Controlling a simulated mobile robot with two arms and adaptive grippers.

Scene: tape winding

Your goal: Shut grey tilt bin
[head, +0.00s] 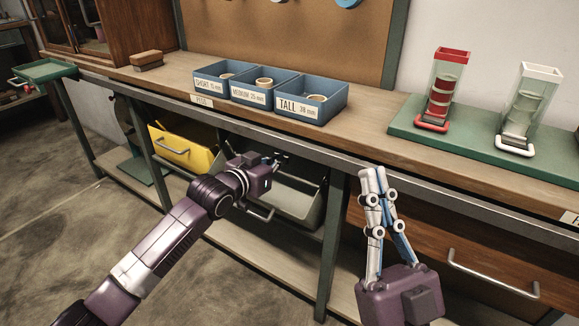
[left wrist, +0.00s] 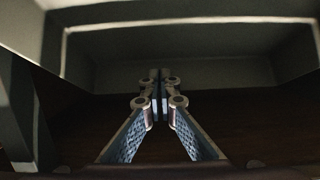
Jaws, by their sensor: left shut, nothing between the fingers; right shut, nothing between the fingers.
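The grey tilt bin (head: 303,204) hangs under the bench, tilted out and open, with a bar handle (head: 262,213) on its front. My left gripper (head: 277,159) is shut and empty at the bin's upper left, partly hiding it. In the left wrist view the shut fingertips (left wrist: 157,84) stand in front of a grey, box-shaped surface that looks like the bin (left wrist: 200,45); whether they touch it I cannot tell. My right gripper (head: 374,174) is shut and empty, pointing up in front of the bench, right of the bin.
A yellow tilt bin (head: 176,153) stands open left of my left arm. A green bench leg (head: 331,240) is just right of the grey bin. A wooden drawer (head: 450,250) with a bar handle is at the right. Blue boxes (head: 312,96) and a green board (head: 405,125) are on the benchtop.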

